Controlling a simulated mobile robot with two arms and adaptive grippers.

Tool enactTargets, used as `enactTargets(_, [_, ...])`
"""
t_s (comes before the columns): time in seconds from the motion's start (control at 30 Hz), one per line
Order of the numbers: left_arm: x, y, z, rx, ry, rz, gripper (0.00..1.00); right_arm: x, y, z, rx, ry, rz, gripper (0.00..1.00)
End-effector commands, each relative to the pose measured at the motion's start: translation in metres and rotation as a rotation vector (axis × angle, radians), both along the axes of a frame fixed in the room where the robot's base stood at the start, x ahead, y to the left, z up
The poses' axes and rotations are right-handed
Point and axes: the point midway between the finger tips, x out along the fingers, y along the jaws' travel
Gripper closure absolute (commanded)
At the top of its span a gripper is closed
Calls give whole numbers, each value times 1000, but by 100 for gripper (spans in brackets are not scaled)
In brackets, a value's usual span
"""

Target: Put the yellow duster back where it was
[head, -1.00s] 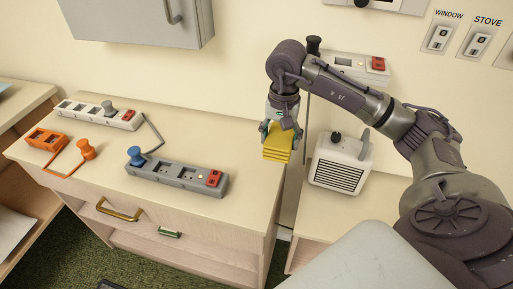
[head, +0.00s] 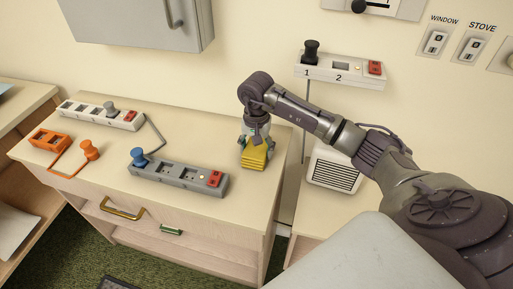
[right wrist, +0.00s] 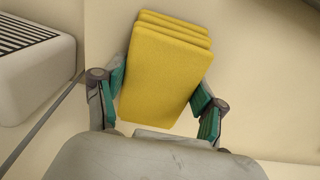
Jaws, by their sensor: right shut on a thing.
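The yellow duster (head: 255,157) is a folded, layered yellow block at the right end of the wooden cabinet top (head: 205,125). My right gripper (head: 256,143) is above it, pointing down, and shut on it. In the right wrist view the duster (right wrist: 165,65) sits tilted between the green-padded fingers of the right gripper (right wrist: 160,105). I cannot tell whether the duster touches the cabinet top. My left gripper is not in view.
A grey power strip (head: 178,176) with a blue plug lies left of the duster. A white strip (head: 98,115) and an orange socket (head: 48,140) lie further left. A white heater (head: 335,167) stands to the right, under a wall-mounted strip (head: 340,69). The cabinet top behind the duster is clear.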

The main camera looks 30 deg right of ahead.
Motion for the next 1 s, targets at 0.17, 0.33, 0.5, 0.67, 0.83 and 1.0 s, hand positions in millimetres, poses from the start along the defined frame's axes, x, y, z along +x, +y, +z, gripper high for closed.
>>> enactTargets(0.17, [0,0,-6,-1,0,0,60,0,0,-5,-1,-1,0,58])
enactTargets(0.33, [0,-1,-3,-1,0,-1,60,0,0,-3,0,0,0,5])
enactTargets(0.5, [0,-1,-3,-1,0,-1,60,0,0,-3,0,0,0,5])
enactTargets(0.67, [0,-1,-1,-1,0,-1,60,0,0,-1,1,1,0,5])
enactTargets(0.83, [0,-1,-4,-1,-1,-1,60,1,0,15,0,-4,0,5])
enactTargets(1.0, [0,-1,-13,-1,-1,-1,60,1,0,51,-2,-7,1,5])
